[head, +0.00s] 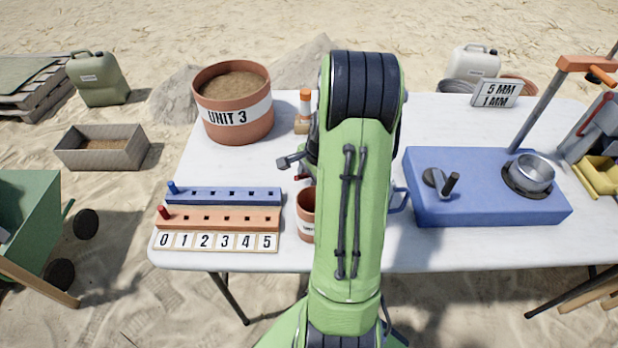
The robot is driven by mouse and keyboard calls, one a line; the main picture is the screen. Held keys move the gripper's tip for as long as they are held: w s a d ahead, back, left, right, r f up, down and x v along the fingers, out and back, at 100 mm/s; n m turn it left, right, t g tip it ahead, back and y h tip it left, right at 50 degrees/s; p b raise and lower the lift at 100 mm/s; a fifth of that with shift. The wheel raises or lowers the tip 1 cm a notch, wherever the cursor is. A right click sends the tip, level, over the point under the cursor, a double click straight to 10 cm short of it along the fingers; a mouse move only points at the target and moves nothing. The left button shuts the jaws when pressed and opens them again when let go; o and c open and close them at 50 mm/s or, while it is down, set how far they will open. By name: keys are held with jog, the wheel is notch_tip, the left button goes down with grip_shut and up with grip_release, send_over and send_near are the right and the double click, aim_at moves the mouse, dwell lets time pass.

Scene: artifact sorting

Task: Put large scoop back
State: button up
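I cannot make out a large scoop for certain in the head view. My green arm rises through the middle of the picture and covers the centre of the table. My gripper is hidden behind it, so whether it holds anything does not show. A grey metal piece (290,161) sticks out left of the arm; I cannot tell what it belongs to. A blue loop (400,200) shows right of the arm, beside the blue box. The terracotta bucket (234,104) marked UNIT 3 holds sand and stands at the table's back left.
A small terracotta cup (305,215) is partly behind my arm. Blue and orange peg rails (222,219) lie at front left. The blue box (488,200) carries a crank and a metal bowl (531,173). A yellow tray (597,178) is at far right. The table's front right strip is clear.

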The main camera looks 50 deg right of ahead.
jog(key=p+v, duration=0.4)
jog(key=v, duration=0.8)
jog(key=a+r+n, duration=0.4)
jog(key=a, duration=0.3)
jog(key=a+r+n, duration=0.4)
jog(key=a+r, duration=0.1)
jog(key=a, duration=0.3)
jog(key=s+a+r+n+t, duration=0.2)
jog(key=s+a+r+n, duration=0.1)
jog(key=s+a+n, duration=0.7)
jog(key=shift+a+n+t, duration=0.3)
jog(key=shift+a+n, duration=0.65)
jog(key=shift+n, duration=0.15)
jog(key=shift+r, duration=0.1)
